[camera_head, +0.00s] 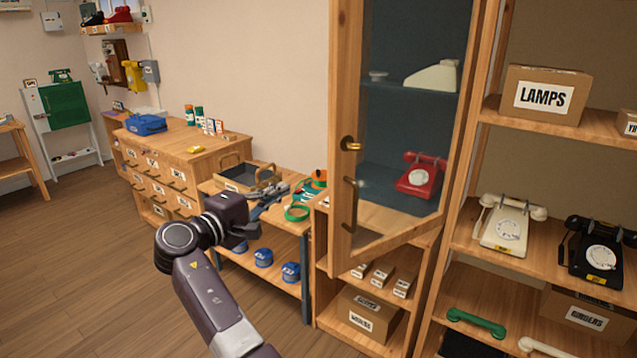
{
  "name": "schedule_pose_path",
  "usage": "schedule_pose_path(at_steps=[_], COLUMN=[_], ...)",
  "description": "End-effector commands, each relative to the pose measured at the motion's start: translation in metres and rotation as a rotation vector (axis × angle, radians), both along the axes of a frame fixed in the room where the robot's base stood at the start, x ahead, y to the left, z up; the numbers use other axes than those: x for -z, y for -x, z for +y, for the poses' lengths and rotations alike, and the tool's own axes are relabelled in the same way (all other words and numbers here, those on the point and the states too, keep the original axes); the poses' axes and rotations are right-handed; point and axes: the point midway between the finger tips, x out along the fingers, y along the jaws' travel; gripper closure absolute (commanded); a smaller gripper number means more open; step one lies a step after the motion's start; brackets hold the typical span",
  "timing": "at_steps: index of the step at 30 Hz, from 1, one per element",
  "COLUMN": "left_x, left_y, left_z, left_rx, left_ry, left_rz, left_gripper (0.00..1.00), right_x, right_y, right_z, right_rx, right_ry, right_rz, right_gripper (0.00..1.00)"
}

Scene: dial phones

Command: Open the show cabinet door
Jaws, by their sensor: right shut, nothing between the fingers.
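The show cabinet door (344,215) is a tall wooden frame with a glass pane, at the right of centre. It stands angled out from the cabinet, its handle side toward me, so it looks at least partly open. A dark bar handle (350,205) and a brass lock (350,144) are on its left stile. A red dial phone (420,178) shows behind the glass. My right gripper (246,234) is shut and empty, left of the door and apart from the handle, in front of a low workbench. My left gripper is not in view.
The workbench (262,218) holds a wooden tray, tools and green tape. Open shelves (560,130) with boxes and phones stand close on the right. A drawer chest (185,155) is at the back left. Wooden floor (70,270) is clear at the left.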

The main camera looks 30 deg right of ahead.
Motion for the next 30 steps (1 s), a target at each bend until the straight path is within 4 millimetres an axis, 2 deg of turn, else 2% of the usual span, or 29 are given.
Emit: schedule_pose_path(at_steps=[1,3,8,20,30], left_x=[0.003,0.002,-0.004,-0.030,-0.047], left_y=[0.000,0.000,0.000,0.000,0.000], left_z=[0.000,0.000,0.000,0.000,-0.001], left_rx=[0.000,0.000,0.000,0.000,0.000], left_ry=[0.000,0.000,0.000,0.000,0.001], left_rz=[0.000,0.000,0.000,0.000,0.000], left_gripper=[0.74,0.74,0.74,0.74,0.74], right_x=[-0.013,-0.024,-0.029,-0.030,-0.027], right_y=[0.006,0.010,0.007,-0.022,0.010], right_z=[-0.001,-0.003,-0.018,-0.097,-0.096], right_rx=[0.023,0.044,0.052,0.051,0.046], right_ry=[0.007,0.015,0.020,0.018,0.017], right_rz=[-0.019,-0.030,-0.033,-0.031,-0.033], right_gripper=[1.00,1.00,1.00,1.00,1.00])
